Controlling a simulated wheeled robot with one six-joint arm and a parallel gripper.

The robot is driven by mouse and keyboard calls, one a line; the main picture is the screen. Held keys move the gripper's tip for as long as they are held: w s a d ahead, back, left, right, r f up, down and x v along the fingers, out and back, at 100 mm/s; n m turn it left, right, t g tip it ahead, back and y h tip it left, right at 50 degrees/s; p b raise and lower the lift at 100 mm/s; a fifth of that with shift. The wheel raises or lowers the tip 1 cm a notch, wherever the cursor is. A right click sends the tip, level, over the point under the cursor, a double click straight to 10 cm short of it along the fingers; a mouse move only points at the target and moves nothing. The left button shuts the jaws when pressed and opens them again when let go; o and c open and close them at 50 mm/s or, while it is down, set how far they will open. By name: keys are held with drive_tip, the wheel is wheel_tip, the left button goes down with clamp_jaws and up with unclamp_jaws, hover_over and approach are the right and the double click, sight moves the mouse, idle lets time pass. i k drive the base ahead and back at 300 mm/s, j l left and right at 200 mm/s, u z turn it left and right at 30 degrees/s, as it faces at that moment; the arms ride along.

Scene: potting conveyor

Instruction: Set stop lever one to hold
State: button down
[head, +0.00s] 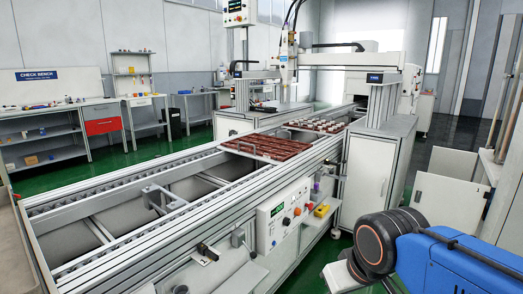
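Stop lever one (208,250) is a small black handle on the near side rail of the conveyor, at the lower middle of the head view. A small white tag with what looks like a "1" is beside it. I cannot read from this view which position the lever is set to. My blue and black arm shows at the lower right, well to the right of the lever.
The conveyor (105,232) runs from lower left to the back right. Brown trays (268,147) lie on it, one farther back with pale items. A grey bracket (155,197) stands on the conveyor. A control panel (283,212) with buttons is on the near side, right of the lever.

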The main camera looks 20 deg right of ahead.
sight(253, 255)
drive_tip(key=i+l+u, duration=0.6)
drive_tip(key=i+l, duration=0.2)
drive_tip(key=l+u, duration=0.25)
drive_tip(key=l, duration=0.45)
drive_tip(key=l+u, duration=0.25)
drive_tip(key=l, duration=0.45)
drive_tip(key=k+l+u, duration=0.6)
drive_tip(key=k+l, duration=0.05)
drive_tip(key=k, duration=0.05)
